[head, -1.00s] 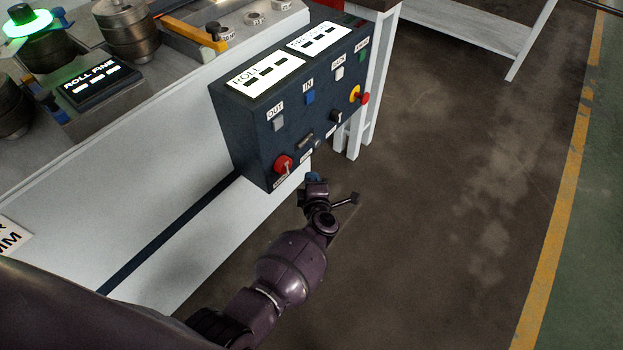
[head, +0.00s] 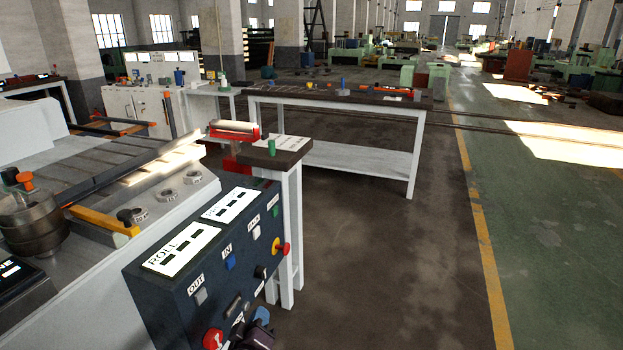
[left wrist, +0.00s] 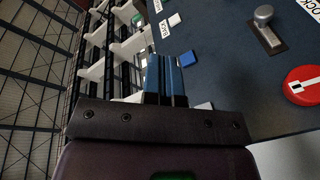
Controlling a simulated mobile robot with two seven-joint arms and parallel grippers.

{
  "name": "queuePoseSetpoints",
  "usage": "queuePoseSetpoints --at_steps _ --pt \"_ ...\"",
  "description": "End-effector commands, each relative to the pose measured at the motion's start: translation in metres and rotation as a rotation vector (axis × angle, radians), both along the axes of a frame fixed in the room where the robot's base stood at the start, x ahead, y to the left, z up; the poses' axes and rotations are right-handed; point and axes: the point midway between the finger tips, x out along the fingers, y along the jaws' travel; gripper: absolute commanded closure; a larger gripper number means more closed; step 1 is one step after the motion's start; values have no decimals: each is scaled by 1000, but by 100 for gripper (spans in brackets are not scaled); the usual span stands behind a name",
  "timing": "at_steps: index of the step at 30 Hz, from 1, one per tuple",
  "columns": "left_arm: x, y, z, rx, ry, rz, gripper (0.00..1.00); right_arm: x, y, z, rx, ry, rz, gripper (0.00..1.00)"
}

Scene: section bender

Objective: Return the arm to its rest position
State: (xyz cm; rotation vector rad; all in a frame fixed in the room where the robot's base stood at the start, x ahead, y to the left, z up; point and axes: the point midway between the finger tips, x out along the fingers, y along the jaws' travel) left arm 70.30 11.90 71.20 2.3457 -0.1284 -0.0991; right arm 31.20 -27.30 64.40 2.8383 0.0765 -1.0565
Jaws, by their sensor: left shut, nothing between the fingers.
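My left gripper (head: 262,316) shows at the bottom edge of the head view, just right of the red key switch (head: 212,339) and in front of the dark blue control panel (head: 150,300). Most of its arm is out of frame. In the left wrist view its blue fingers (left wrist: 165,75) are together with nothing between them. The panel face (left wrist: 225,65) lies to their right there, with the red key switch (left wrist: 303,86) and a blue button (left wrist: 188,58). I cannot tell the exact gap between fingers and panel. My right gripper is not in view.
The bender's bed (head: 105,175) and a steel roller (head: 33,222) stand at the left. A small stand (head: 297,225) is behind the panel, and a long white workbench (head: 370,160) stands farther back. The brown floor (head: 390,270) at the right is clear up to the yellow line (head: 482,240).

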Motion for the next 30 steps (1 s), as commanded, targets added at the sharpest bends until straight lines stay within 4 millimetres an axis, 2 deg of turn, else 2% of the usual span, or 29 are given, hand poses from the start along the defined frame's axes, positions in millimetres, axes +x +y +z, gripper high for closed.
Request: queuePoseSetpoints --at_steps 1,3,8,15,25,30 --pt "-13 9 14 84 -3 -25 100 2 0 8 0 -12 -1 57" --pt "-33 19 21 198 13 -56 100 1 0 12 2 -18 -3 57" --pt "-85 46 29 434 72 -101 100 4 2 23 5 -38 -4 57" --pt "-169 88 36 701 182 -125 100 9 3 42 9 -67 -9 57" --pt "-289 131 44 882 320 -137 100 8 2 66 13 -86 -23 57" --pt "-345 145 29 892 414 -161 100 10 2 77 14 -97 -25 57"
